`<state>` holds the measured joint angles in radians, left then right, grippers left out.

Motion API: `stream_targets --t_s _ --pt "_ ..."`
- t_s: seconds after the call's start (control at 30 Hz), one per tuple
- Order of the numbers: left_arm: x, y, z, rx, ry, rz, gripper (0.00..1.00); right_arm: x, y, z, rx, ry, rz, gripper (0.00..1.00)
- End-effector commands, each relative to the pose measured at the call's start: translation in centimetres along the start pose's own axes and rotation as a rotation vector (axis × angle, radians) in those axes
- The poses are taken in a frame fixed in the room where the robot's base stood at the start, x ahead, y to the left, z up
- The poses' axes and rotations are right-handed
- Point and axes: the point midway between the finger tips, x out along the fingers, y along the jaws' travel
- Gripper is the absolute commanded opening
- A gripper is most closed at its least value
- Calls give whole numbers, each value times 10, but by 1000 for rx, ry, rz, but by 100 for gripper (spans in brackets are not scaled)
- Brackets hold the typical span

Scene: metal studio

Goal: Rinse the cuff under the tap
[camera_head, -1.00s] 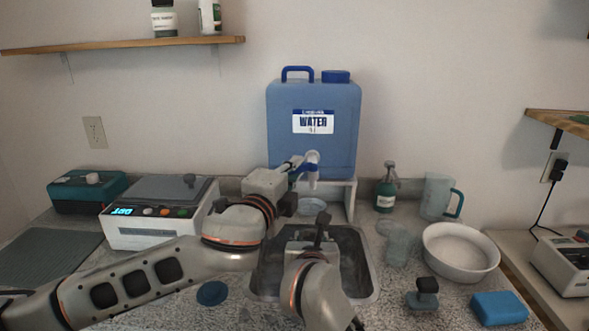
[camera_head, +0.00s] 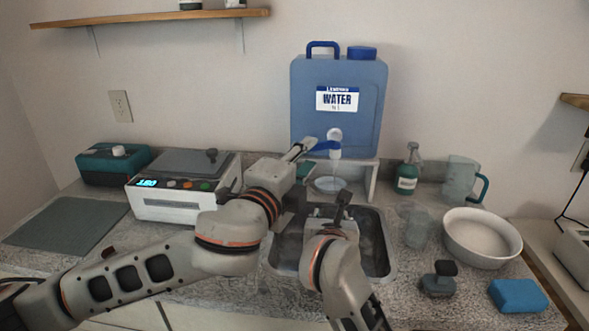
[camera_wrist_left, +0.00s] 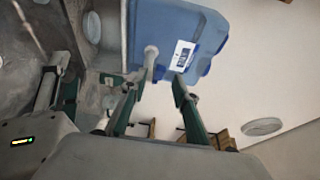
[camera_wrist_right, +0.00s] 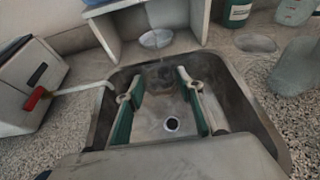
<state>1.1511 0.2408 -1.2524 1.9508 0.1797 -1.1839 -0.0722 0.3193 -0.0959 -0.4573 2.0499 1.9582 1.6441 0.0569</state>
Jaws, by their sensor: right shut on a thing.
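The tap (camera_head: 336,150) is a white spout with a blue lever on the front of the blue water jug (camera_head: 340,75). The spout also shows in the left wrist view (camera_wrist_left: 150,58). My left gripper (camera_head: 303,150) is at the lever's left end; its fingers are apart in the left wrist view (camera_wrist_left: 155,92), with nothing clear between them. My right gripper (camera_head: 343,198) is over the steel sink (camera_head: 384,262), below and in front of the tap. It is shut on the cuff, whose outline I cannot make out.
A white-and-grey heater box (camera_head: 180,203) stands left of the sink, near my left arm. To the right are a clear cup (camera_head: 417,228), a green pump bottle (camera_head: 407,172), a white bowl (camera_head: 482,255) and a blue sponge (camera_head: 518,295). A shelf (camera_head: 150,18) hangs above left.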

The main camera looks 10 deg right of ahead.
Motion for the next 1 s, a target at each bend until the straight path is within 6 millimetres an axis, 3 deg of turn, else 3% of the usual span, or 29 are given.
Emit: stream_targets --t_s 0.2,0.4,1.0 --pt "-40 1 0 -1 0 1 29 0 0 0 0 0 0 14" --pt "-59 0 0 -1 0 0 29 0 0 0 0 0 0 14" --pt "-62 0 0 0 0 0 29 0 0 0 0 0 0 14"
